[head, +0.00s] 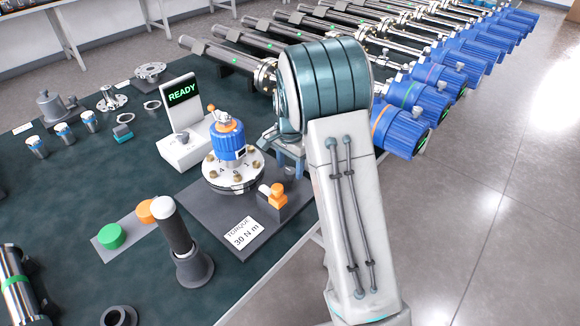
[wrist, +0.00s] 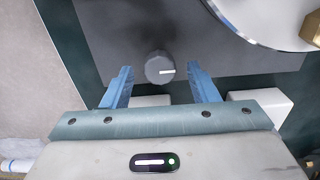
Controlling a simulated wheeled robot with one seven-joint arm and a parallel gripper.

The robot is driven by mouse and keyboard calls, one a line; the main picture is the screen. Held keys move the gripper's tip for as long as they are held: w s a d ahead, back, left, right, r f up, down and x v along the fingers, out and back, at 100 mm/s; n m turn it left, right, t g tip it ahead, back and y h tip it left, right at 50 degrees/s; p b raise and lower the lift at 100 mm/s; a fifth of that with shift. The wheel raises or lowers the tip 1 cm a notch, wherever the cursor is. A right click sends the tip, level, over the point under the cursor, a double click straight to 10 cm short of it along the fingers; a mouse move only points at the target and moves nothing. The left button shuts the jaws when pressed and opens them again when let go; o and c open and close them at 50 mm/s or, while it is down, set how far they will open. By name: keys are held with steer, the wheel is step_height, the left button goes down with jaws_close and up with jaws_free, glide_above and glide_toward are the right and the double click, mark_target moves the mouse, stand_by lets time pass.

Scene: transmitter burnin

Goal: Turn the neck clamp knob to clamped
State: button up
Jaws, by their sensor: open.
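Gaps show between both fingers and the knob, so nothing is gripped. In the head view my gripper (head: 284,170) points down beside the flanged fixture (head: 232,176) holding a blue-capped transmitter (head: 228,140). I cannot make out the knob there; my gripper and arm cover that area.
An orange-topped block (head: 274,197) stands close to my gripper on the grey base plate (head: 215,215). A display reading READY (head: 183,93) stands behind the fixture. A dark upright post (head: 176,232) and a green button (head: 110,236) are at the front left. The table edge lies right.

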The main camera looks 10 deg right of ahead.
mark_target(291, 171)
step_height(291, 171, up, 13)
steer(key=shift+p, duration=0.35)
steer(key=s+r+n+t+p, duration=0.1)
steer(key=s+r+n, duration=0.1)
steer(key=s, duration=0.7)
steer(key=s+r+n+t+p, duration=0.1)
steer(key=s+r+n+p, duration=0.1)
steer(key=s+n, duration=0.3)
steer(key=s+r+n+p, duration=0.2)
steer(key=s+n, duration=0.1)
steer(key=s, duration=1.1)
steer(key=shift+d+r+n+t, duration=0.2)
steer(key=shift+r+n+t, duration=0.05)
steer(key=shift+n+t, duration=0.15)
steer(key=shift+c, duration=0.3)
